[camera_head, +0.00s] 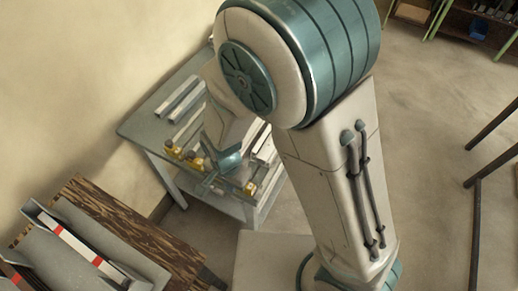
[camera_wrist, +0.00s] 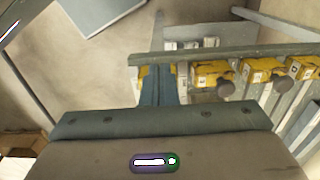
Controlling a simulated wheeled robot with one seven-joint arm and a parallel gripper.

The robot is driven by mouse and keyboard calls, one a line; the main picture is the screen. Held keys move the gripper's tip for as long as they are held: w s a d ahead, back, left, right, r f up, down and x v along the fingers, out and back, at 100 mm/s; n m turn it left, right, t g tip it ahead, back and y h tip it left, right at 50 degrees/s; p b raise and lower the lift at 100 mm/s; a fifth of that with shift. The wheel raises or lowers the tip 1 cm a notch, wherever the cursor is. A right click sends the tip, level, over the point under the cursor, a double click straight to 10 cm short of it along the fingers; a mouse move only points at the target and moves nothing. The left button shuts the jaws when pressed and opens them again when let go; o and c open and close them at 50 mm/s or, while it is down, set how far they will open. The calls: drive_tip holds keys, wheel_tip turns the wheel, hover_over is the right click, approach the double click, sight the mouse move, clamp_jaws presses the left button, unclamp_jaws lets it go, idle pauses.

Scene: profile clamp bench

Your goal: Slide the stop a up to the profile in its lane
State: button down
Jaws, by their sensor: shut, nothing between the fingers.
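Several yellow stops with dark knobs sit in a row on the bench (camera_head: 150,127). In the head view one stop (camera_head: 194,160) is left of my wrist and another (camera_head: 250,188) is right of it. In the wrist view, stops (camera_wrist: 210,74) line up right of my gripper (camera_wrist: 163,97), and some yellow shows just left of its fingers. My gripper is shut and empty, pointing down among the stops; I cannot tell whether it touches one. Pale profiles (camera_head: 183,97) lie in lanes behind the stops. I cannot read which stop is a.
A grey bar (camera_wrist: 230,54) crosses the wrist view by the stops. A dark wooden table (camera_head: 105,205) with a grey tray (camera_head: 120,262) stands at lower left. The wall is close behind the bench. Open floor (camera_head: 430,120) lies to the right, with dark rails at the edge.

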drive_tip(key=shift+f+b, duration=1.65)
drive_tip(key=shift+f, duration=0.5)
drive_tip(key=shift+w+d+r+b, duration=0.1)
drive_tip(key=shift+w+d+b, duration=0.25)
drive_tip(key=shift+w+d, duration=1.2)
drive_tip(key=shift+w+d+r+b, duration=0.1)
drive_tip(key=shift+w+d+b, duration=0.15)
drive_tip(key=shift+w, duration=2.5)
drive_tip(key=shift+w+d+r+b, duration=0.1)
drive_tip(key=shift+w+d+b, duration=0.55)
drive_tip(key=shift+w, duration=1.5)
drive_tip(key=shift+w+d, duration=0.35)
drive_tip(key=shift+w, duration=0.15)
drive_tip(key=shift+s+a, duration=0.1)
drive_tip(key=shift+s, duration=0.1)
drive_tip(key=shift+s+a+p, duration=0.2)
drive_tip(key=shift+s+p, duration=0.1)
drive_tip(key=shift+s, duration=0.25)
drive_tip(key=shift+r, duration=0.1)
wheel_tip(320, 180, up, 7)
drive_tip(key=p, duration=0.5)
drive_tip(key=shift+s+f, duration=0.15)
drive_tip(key=shift+f, duration=0.05)
